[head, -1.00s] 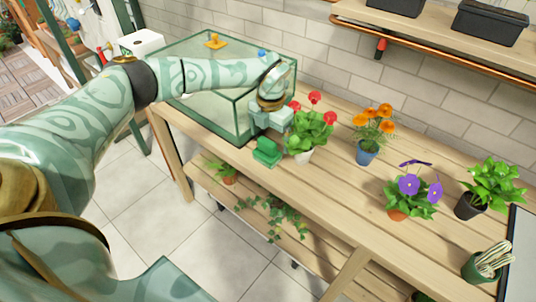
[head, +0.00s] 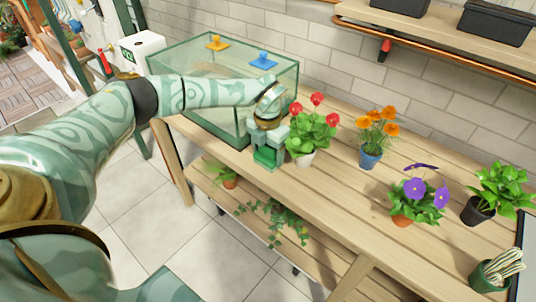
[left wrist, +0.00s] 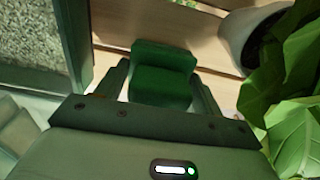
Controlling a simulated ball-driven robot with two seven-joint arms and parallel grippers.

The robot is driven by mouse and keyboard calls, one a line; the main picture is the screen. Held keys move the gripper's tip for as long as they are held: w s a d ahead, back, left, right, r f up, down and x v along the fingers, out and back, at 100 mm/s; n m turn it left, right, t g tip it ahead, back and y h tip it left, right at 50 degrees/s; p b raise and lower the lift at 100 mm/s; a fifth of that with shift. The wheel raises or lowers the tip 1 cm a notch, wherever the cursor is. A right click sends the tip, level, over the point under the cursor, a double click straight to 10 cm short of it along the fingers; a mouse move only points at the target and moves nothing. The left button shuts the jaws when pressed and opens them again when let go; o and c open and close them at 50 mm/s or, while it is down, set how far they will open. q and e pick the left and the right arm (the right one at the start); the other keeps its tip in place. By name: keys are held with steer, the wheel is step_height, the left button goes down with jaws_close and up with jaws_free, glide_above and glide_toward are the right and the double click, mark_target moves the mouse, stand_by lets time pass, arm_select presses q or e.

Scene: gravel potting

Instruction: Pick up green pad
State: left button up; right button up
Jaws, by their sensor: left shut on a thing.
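The green pad (head: 265,157) is a small dark green block at the near edge of the wooden table, beside the glass tank. My left gripper (head: 268,146) is over it from above, with its fingers at the pad's two sides. In the left wrist view the green pad (left wrist: 162,75) sits between the fingers of my left gripper (left wrist: 160,88), which is shut on it. Whether the pad's underside touches the table is hard to tell. My right gripper is not in view.
The glass tank (head: 195,95) stands close on the left, with a yellow-orange pad (head: 217,44) and a blue pad (head: 263,62). A red-flowered pot (head: 304,158) stands just right of the gripper; its leaves are close. More potted plants stand farther right on the table (head: 340,200).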

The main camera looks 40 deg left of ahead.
arm_select(q)
steer(key=r+p, duration=0.1)
steer(key=r, duration=0.1)
steer(key=r+p, duration=0.1)
steer(key=r, duration=0.1)
steer(key=shift+s+d+r, duration=0.15)
steer(key=shift+s+r, duration=0.05)
steer(key=shift+r, duration=0.05)
steer(key=s+d+r+p, duration=0.5)
steer(key=s+d+r, duration=0.2)
steer(key=s, duration=0.4)
steer(key=shift+s+r, duration=0.3)
steer(key=shift+r, duration=0.45)
steer(key=o, duration=0.5)
steer(key=shift+c, duration=1.5)
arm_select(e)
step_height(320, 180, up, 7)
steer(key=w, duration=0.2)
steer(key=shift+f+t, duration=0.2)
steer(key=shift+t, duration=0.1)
